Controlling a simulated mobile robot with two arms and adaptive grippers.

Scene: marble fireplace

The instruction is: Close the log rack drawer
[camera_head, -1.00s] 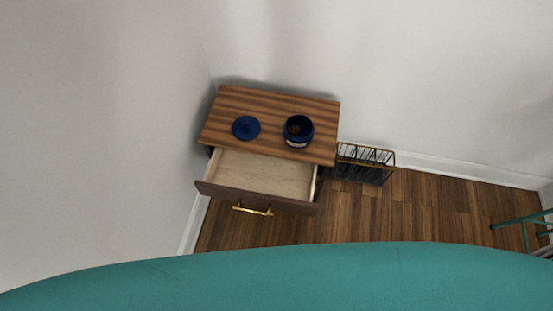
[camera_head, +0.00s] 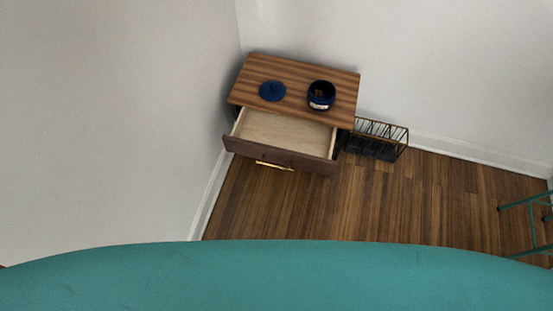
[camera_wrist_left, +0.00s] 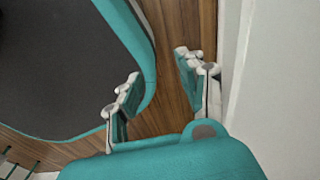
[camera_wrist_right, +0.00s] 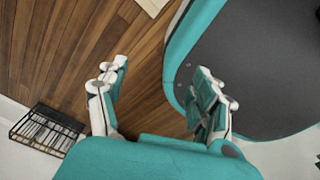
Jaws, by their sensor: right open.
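The wooden cabinet (camera_head: 297,84) stands in the corner, and its drawer (camera_head: 280,155) is pulled out toward me. The drawer has a dark front, a pale, empty inside (camera_head: 284,129) and a gold handle (camera_head: 274,166). Neither gripper shows in the head view. In the left wrist view my left gripper (camera_wrist_left: 158,66) has its fingers apart with nothing between them, above the wood floor beside my base. In the right wrist view my right gripper (camera_wrist_right: 160,68) is open and empty above the floor. Neither gripper is seen touching the drawer.
A blue lid (camera_head: 272,91) and a dark blue jar (camera_head: 321,96) rest on the cabinet top. A black wire rack (camera_head: 377,139) stands right of the cabinet. A green metal frame (camera_head: 528,215) is at the far right. The wood floor before the drawer is clear; a wall runs close on the left.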

